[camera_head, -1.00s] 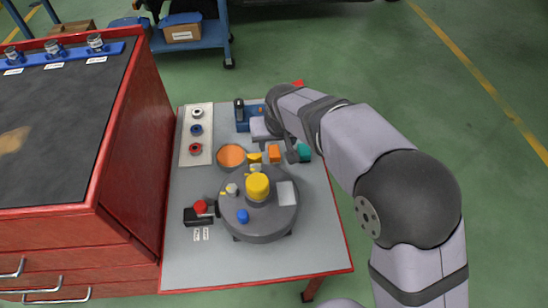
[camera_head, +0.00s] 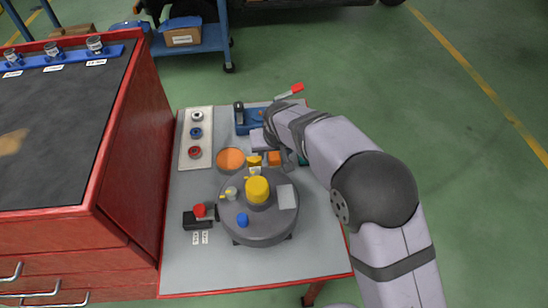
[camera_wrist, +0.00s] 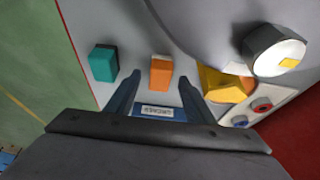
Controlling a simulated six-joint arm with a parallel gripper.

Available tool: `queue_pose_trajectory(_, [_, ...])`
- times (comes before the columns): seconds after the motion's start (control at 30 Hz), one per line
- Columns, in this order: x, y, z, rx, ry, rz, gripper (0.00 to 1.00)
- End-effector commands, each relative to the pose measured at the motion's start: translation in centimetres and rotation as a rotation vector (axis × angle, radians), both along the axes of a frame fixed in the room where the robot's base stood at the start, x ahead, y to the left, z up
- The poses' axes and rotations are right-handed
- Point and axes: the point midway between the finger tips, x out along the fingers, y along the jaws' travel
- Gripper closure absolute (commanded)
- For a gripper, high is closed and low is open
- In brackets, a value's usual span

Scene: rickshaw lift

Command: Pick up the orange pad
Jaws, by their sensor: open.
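The orange pad (camera_wrist: 161,72) is a small upright-looking block on the grey table in the wrist view. It also shows in the head view (camera_head: 274,158), partly covered by my gripper at its right. My gripper (camera_wrist: 159,82) is open, and its two dark blue fingers point toward the pad, one on each side in the picture. The pad appears just beyond the fingertips, in line with the gap between them. I cannot tell how high the fingers are above the table. Nothing is held between them.
A teal block (camera_wrist: 103,63) stands to the left of the pad. A yellow piece (camera_wrist: 225,84) is to its right. A grey round turntable (camera_head: 258,228) with several parts is close by. An orange disc (camera_head: 230,158) and a red cabinet (camera_head: 140,130) are further left.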

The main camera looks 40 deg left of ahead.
Motion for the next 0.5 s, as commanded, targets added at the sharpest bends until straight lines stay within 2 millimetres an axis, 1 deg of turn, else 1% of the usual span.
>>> queue_pose_trajectory(0.23, [0.09,0.08,-0.1,0.001,-0.001,0.0,0.52])
queue_pose_trajectory(0.27, [0.08,0.07,-0.11,0.001,-0.001,0.0,0.54])
queue_pose_trajectory(0.3, [0.08,0.07,-0.11,0.001,-0.001,0.0,0.64])
queue_pose_trajectory(0.37, [0.08,0.07,-0.1,0.001,-0.001,0.0,0.78])
queue_pose_trajectory(0.4, [0.07,0.06,-0.1,0.001,-0.001,0.0,0.87])
queue_pose_trajectory(0.43, [0.07,0.06,-0.1,0.001,-0.001,0.0,0.95])
queue_pose_trajectory(0.5, [0.08,0.07,-0.07,0.001,-0.001,0.0,0.96])
